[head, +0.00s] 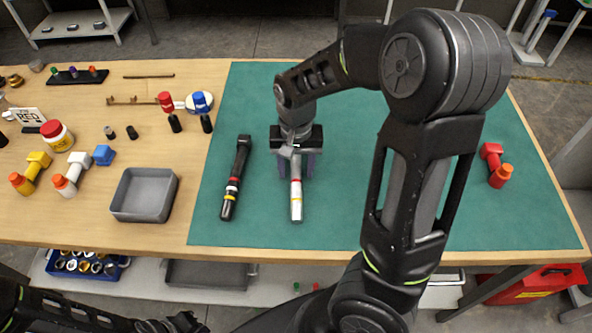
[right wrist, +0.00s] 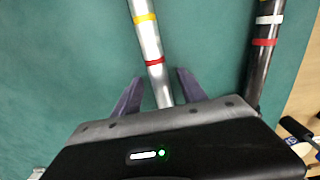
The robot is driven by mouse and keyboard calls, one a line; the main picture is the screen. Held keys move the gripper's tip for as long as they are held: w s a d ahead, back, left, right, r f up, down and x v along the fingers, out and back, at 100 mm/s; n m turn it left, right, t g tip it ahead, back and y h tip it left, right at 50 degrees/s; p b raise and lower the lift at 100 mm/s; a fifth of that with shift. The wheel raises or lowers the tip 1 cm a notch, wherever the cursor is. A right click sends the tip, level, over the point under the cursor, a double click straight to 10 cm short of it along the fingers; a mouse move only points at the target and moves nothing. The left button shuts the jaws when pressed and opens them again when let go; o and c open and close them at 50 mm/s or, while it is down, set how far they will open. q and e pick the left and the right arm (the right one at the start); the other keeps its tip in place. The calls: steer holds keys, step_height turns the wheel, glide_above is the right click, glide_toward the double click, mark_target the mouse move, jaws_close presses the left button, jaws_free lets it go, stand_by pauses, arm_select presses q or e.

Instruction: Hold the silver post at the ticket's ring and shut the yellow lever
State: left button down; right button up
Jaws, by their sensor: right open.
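The silver post (head: 296,207) lies on the green mat, its far end hidden under my right gripper. In the right wrist view the post (right wrist: 148,40) shows a yellow ring (right wrist: 145,18) and a red ring (right wrist: 155,62). My right gripper (head: 297,168) is open above it. Its fingers (right wrist: 157,88) stand either side of the post, just past the red ring, with gaps. I cannot pick out the yellow lever with certainty; a yellow piece with an orange cap (head: 38,162) lies at left. My left gripper (head: 180,323) shows only partly at the bottom edge.
A black post with coloured rings (head: 235,180) lies left of the silver one. A grey tray (head: 145,195) and red and blue-topped tools (head: 170,110) are further left. A red piece (head: 493,160) sits on the mat's right. The mat in front of the silver post is clear.

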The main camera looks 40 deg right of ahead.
jaws_close()
stand_by(0.4)
